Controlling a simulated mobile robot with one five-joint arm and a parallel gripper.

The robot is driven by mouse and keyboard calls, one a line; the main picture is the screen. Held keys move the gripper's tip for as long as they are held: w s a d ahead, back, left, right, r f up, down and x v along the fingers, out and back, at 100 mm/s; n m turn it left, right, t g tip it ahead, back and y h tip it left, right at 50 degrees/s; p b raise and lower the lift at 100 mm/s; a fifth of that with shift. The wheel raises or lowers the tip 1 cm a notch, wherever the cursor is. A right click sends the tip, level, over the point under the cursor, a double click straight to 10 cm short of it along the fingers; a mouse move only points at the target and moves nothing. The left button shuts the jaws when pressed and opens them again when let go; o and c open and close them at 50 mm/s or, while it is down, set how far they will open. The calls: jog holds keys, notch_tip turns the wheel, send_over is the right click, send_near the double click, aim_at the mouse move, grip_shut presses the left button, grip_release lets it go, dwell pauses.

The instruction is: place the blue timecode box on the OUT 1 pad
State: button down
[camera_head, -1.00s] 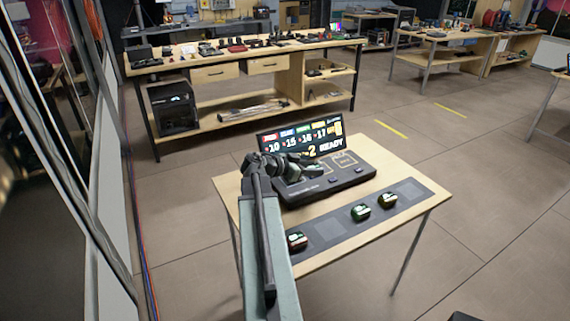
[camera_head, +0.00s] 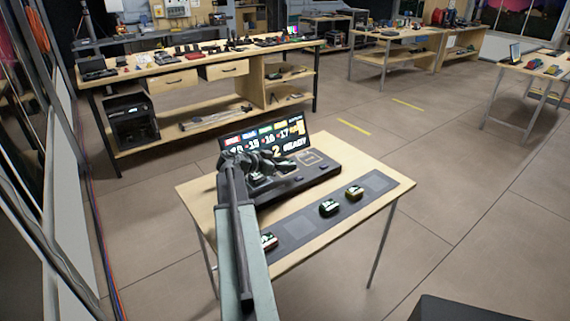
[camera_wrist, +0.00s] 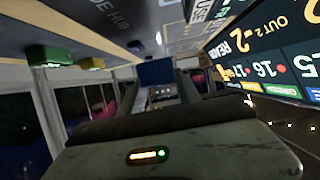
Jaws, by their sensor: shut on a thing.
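The dark hub console (camera_head: 318,172) with a lit screen (camera_head: 268,139) stands on a small wooden table. My gripper (camera_head: 284,165) is over the console's left part, in front of the screen. In the wrist view, which is upside down, a blue box (camera_wrist: 157,71) shows at the end of my gripper, which is shut on it. In the head view the box is hidden or too small to make out. A square pad outline (camera_head: 310,158) shows on the console, right of my gripper; its label is unreadable. I cannot tell whether the box touches the console.
A grey mat (camera_head: 334,229) along the table's front holds a red box (camera_head: 268,241), a green box (camera_head: 329,207) and a yellow box (camera_head: 354,193). A slot between red and green is empty. A long workbench (camera_head: 190,72) stands behind.

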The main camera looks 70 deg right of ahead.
aim_at(284, 162)
jog(key=w+d, duration=0.1)
jog(key=d, duration=0.1)
jog(key=w+d, duration=0.1)
jog(key=d, duration=0.3)
jog(key=shift+w+d+f, duration=0.1)
jog(key=shift+w+f, duration=0.2)
jog(key=shift+w, duration=0.1)
notch_tip(284, 162, down, 4)
jog(key=b, duration=0.4)
jog(key=shift+r, duration=0.25)
jog(key=shift+f, duration=0.25)
jog(key=c, duration=0.9)
grip_release()
jog(key=shift+r, duration=0.1)
jog(key=shift+o, duration=0.2)
